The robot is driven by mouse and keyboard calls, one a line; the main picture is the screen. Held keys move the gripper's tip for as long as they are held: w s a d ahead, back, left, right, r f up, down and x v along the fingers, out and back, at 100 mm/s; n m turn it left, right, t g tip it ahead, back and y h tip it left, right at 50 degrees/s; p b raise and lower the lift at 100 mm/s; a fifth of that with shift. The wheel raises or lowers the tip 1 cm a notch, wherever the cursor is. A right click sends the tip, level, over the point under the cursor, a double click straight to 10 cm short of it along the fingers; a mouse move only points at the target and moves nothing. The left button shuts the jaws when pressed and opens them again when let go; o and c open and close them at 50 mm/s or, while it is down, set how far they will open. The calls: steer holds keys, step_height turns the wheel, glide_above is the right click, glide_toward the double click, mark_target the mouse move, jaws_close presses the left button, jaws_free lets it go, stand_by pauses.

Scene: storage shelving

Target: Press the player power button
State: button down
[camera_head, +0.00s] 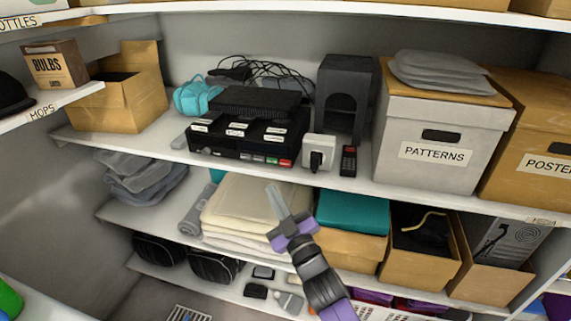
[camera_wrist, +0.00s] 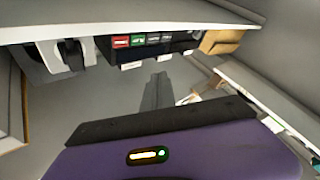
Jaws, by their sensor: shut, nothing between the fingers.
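The black player (camera_head: 212,146) stands on the upper shelf, with a thin black box on top of it. Its front edge carries a row of small coloured buttons. A red button (camera_head: 285,162) is at the right end, beside a green one (camera_head: 272,160). In the wrist view the row appears reversed, with the red button (camera_wrist: 119,42) at the left and the green button (camera_wrist: 137,40) beside it. The button lettering is too small to read surely. My gripper (camera_head: 271,188) is shut and empty, below and in front of the player, apart from it. Its fingers also show in the wrist view (camera_wrist: 157,85).
A white block with a black plug (camera_head: 319,148) and a black remote (camera_head: 349,161) stand right of the player. A dark speaker-like box (camera_head: 345,90) is behind them. Folded cream cloths (camera_head: 240,205) lie on the shelf below, near my gripper. The space before the player's front is clear.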

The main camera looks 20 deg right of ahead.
mark_target(284, 175)
steer(key=shift+w, duration=0.1)
steer(key=shift+w+d+b, duration=0.4)
steer(key=shift+w+d, duration=0.45)
steer(key=shift+w, duration=0.3)
steer(key=shift+w+d+b, duration=0.4)
steer(key=shift+w+d, duration=0.45)
steer(key=shift+w, duration=0.3)
steer(key=shift+w+d+b, duration=0.4)
steer(key=shift+w+d, duration=0.45)
steer(key=shift+w, duration=0.3)
steer(key=shift+w+d, duration=0.1)
steer(key=shift+w+d, duration=0.15)
steer(key=shift+w, duration=0.1)
steer(key=shift+w+d+b, duration=0.25)
steer(key=shift+w+b, duration=0.05)
stand_by(0.5)
steer(key=shift+s+a+p, duration=0.4)
steer(key=shift+s+a, duration=0.05)
steer(key=shift+s, duration=0.2)
steer(key=shift+s+a+p, duration=0.45)
steer(key=shift+s+a, duration=0.3)
steer(key=shift+s, duration=0.3)
steer(key=shift+s+a+p, duration=0.45)
steer(key=shift+s+a, duration=0.3)
steer(key=shift+s, duration=0.25)
